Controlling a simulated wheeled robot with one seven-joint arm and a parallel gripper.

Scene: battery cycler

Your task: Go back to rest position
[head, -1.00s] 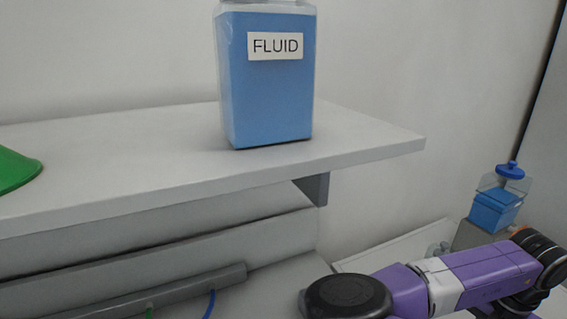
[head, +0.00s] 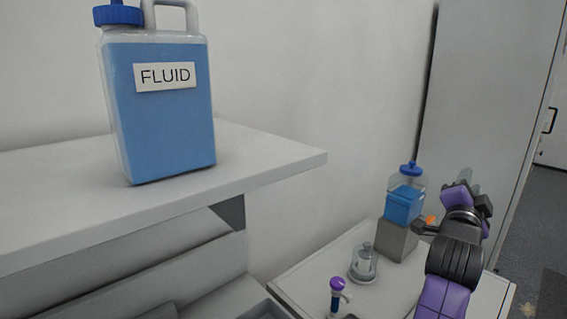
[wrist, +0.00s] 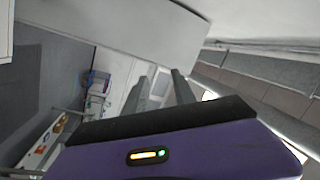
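My gripper (head: 470,185) is raised at the right of the head view, at the end of my purple and black arm. It is clear of the shelf and to the right of the small blue container. In the wrist view, its two grey fingers (wrist: 160,88) stand apart with nothing held between them. The fingers are small and partly hidden in the head view.
A blue FLUID jug (head: 160,110) stands on the white shelf (head: 285,158). A small blue container (head: 403,205) sits on a grey block (head: 397,240). A glass vessel (head: 364,264) and a blue-and-purple tube (head: 337,296) stand on the lower table. A grey cabinet (head: 480,90) rises behind.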

